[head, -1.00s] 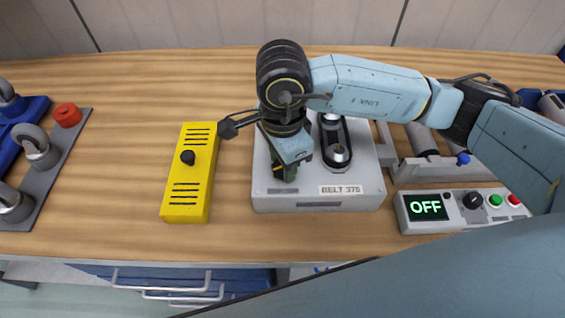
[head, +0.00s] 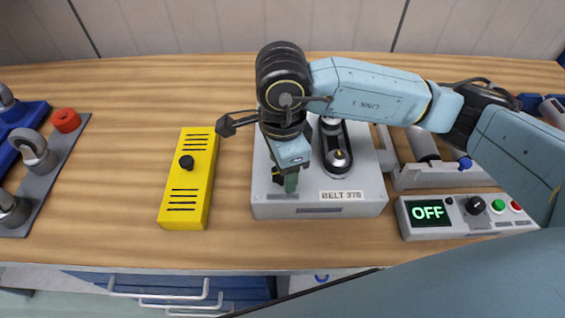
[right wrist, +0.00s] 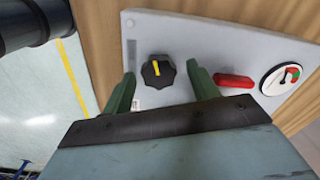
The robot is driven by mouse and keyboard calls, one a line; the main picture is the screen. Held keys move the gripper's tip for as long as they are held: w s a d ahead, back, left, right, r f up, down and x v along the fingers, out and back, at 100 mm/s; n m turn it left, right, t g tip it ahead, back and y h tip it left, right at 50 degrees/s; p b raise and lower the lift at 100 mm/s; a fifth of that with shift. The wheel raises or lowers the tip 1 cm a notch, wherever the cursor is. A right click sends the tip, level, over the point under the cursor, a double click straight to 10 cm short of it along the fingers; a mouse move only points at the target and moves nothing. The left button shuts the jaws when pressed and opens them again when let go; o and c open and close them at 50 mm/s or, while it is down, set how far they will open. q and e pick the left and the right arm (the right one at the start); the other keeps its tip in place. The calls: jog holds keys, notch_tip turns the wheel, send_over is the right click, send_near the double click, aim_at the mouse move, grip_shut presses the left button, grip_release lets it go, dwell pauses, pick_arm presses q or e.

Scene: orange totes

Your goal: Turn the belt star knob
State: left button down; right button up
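The star knob (right wrist: 157,71) is black with a yellow mark, on the grey panel of the belt unit. In the right wrist view it lies between the two green fingers of my right gripper (right wrist: 162,74), which are apart; I see gaps on both sides of it. In the head view the belt unit (head: 352,208), labelled BELT 375, stands on the wooden bench. My right gripper (head: 287,180) points down over its front left corner, largely hiding the knob. Finger height relative to the knob is hard to tell. My left gripper is out of view.
A red lever (right wrist: 234,81) and a round gauge (right wrist: 282,78) sit right of the knob in the wrist view. A yellow box (head: 189,178) stands left of the belt unit. A control box (head: 430,230) reading OFF is at right. Bench between yellow box and left-hand rack is clear.

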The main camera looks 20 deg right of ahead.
notch_tip(320, 180, up, 13)
jog(key=shift+r, duration=0.2)
dwell(0.6)
jog(key=shift+p, duration=0.3)
